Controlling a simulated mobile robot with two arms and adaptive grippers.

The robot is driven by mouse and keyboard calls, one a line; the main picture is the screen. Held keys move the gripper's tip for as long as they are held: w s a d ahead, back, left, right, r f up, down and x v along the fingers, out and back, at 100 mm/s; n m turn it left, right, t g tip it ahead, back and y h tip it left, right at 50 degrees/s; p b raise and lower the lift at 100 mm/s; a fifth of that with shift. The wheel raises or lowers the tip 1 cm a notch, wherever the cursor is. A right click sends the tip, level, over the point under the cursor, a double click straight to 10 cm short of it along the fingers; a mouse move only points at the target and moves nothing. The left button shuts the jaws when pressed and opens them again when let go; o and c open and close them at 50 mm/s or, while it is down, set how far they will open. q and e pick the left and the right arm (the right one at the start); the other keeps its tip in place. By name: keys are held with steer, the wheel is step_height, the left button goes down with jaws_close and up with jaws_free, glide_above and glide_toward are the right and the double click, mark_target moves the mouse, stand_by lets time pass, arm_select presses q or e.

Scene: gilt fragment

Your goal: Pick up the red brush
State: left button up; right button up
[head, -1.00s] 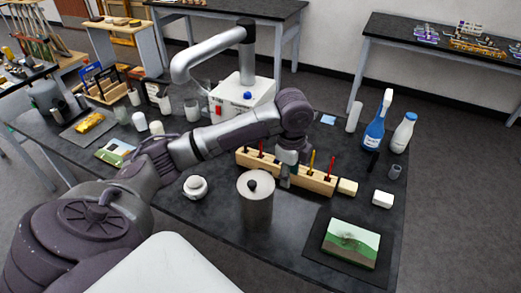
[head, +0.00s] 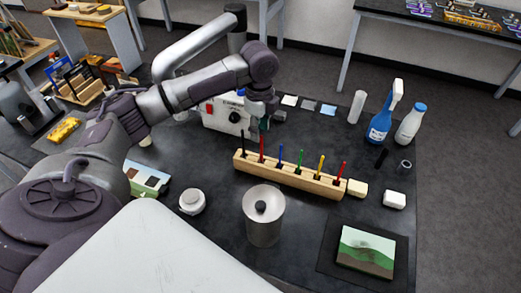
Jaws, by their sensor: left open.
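A long wooden block (head: 290,178) stands on the black table and holds several upright brushes in a row. A red brush (head: 261,150) is second from the left, between a black one (head: 243,142) and a blue one (head: 281,155). Another red brush (head: 341,172) stands at the block's right end, beside a yellow one (head: 320,166). A green one (head: 299,160) is near the middle. My left gripper (head: 264,124) is open and points down, just above or behind the left red brush in the picture. Contact cannot be told. My right gripper is not in view.
A metal canister (head: 264,218) and a white round jar (head: 192,201) stand in front of the block. A white machine (head: 225,114) is behind it. A blue spray bottle (head: 379,122) and a white bottle (head: 410,125) stand right. A landscape picture (head: 366,250) lies front right.

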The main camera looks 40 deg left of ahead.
arm_select(q)
step_height(320, 180, down, 4)
steer(key=p, duration=0.3)
glide_above(261, 162)
step_height(261, 162, down, 4)
steer(key=shift+w+f, duration=0.1)
steer(key=shift+w, duration=0.05)
steer(key=shift+w+a+f, duration=0.1)
steer(key=shift+f, duration=0.35)
jaws_close()
